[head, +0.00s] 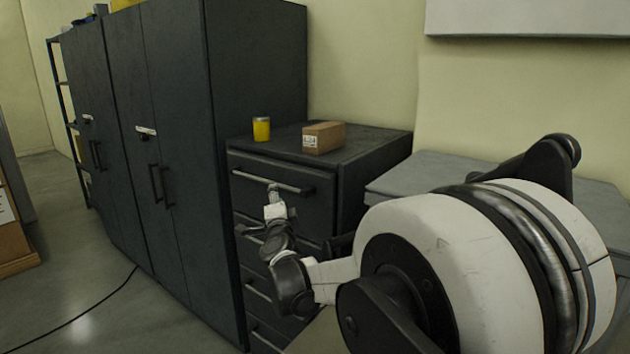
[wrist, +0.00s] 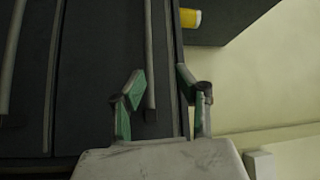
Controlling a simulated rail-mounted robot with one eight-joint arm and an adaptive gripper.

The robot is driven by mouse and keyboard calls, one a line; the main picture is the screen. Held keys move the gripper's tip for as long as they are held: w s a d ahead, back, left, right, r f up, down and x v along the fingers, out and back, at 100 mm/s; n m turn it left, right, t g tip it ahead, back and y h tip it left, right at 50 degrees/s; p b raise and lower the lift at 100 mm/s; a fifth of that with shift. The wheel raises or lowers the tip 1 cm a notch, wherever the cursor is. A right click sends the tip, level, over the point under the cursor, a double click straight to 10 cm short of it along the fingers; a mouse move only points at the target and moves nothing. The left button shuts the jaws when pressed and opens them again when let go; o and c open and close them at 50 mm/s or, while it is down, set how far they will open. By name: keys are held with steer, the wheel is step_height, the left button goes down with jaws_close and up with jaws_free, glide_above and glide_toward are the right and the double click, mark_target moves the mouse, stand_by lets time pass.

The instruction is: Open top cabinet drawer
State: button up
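The dark drawer cabinet (head: 372,150) stands in the middle of the head view. Its top drawer (head: 305,202) looks closed and has a long light metal handle (head: 290,187). A handle bar (wrist: 150,60) runs between the fingers, nearer the left one. I cannot tell whether a finger touches it. My arm hides part of the lower drawers.
A yellow can (head: 261,129) and a brown box (head: 324,137) stand on the cabinet top. Tall dark lockers (head: 255,60) stand close on the left. A grey surface (head: 410,177) lies to the right. A cable (head: 85,312) crosses the otherwise open floor at left.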

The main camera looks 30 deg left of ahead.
mark_target(267, 182)
steer(key=shift+m, duration=0.5)
steer(key=x, duration=0.4)
steer(key=s+a+f+x, duration=0.1)
steer(key=x, duration=0.4)
steer(key=a+f+x, duration=0.1)
steer(key=x, duration=0.4)
steer(key=shift+s+f, duration=0.1)
steer(key=shift+f, duration=0.05)
jaws_close()
